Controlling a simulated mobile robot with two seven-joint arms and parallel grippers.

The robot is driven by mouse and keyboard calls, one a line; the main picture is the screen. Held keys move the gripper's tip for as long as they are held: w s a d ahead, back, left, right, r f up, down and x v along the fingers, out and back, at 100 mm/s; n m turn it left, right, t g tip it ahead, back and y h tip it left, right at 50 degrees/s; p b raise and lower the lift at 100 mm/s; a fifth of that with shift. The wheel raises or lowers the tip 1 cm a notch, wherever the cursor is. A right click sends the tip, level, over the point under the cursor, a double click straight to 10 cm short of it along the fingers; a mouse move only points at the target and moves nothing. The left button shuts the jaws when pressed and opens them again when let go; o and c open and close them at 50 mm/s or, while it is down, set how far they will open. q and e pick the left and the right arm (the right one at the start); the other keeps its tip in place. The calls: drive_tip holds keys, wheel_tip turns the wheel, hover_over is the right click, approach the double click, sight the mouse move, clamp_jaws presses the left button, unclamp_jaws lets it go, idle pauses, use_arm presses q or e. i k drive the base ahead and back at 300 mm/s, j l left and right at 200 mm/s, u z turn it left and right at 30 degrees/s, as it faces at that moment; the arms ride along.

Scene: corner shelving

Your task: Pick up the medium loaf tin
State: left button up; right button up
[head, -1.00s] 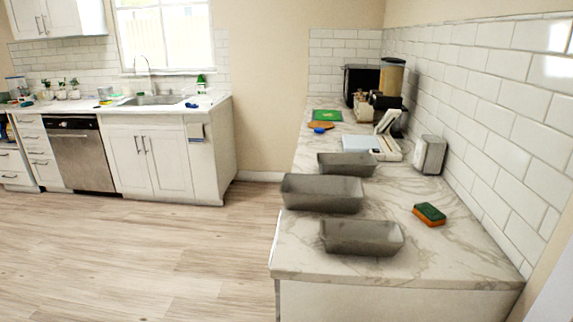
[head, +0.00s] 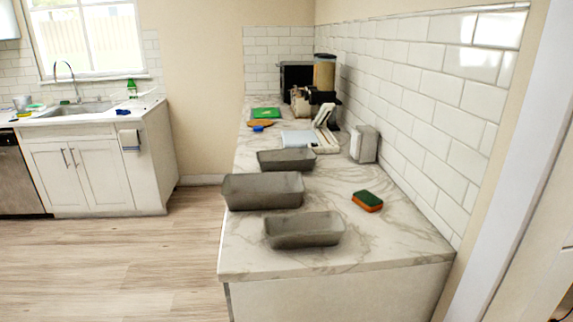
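Three grey metal loaf tins stand in a row along the left part of the marble counter. The near tin (head: 304,230) is closest to the counter's front end. The middle tin (head: 263,192) looks the largest and tallest and sits at the counter's left edge. The far tin (head: 286,160) stands behind it. The near and far tins look close in size, so I cannot tell for sure which is the medium one. All three are upright and look empty. Neither of my grippers is in view.
The marble counter (head: 385,237) runs along a tiled wall on the right. A green and orange sponge (head: 367,201) lies right of the tins. The wooden floor at left is clear.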

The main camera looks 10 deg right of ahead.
sight(286, 162)
drive_tip(key=i+j+u, duration=0.3)
drive_tip(key=j+u, duration=0.15)
drive_tip(key=j, duration=0.15)
drive_tip(key=i+j+u, duration=0.35)
drive_tip(key=j+u, duration=0.15)
drive_tip(key=i+j+u, duration=0.45)
drive_tip(key=i+l+z, duration=0.1)
drive_tip(key=i+z, duration=0.7)
drive_tip(key=i+j+z, duration=0.1)
drive_tip(key=i+z, duration=0.25)
drive_tip(key=i+l+z, duration=0.1)
drive_tip(key=i+z, duration=0.15)
drive_tip(key=i, duration=0.55)
drive_tip(key=i+z, duration=0.25)
drive_tip(key=i, duration=0.55)
drive_tip(key=i+z, duration=0.3)
drive_tip(key=z, duration=0.15)
drive_tip(key=i+j+z, duration=0.15)
drive_tip(key=z, duration=0.35)
drive_tip(key=i+j+z, duration=0.3)
drive_tip(key=z, duration=0.15)
drive_tip(key=j+z, duration=0.1)
drive_tip(key=z, duration=0.3)
drive_tip(key=i+j+z, duration=0.1)
drive_tip(key=z, duration=0.3)
drive_tip(key=j+z, duration=0.15)
drive_tip(key=z, duration=0.3)
drive_tip(key=i+j+z, duration=0.1)
drive_tip(key=z, duration=0.3)
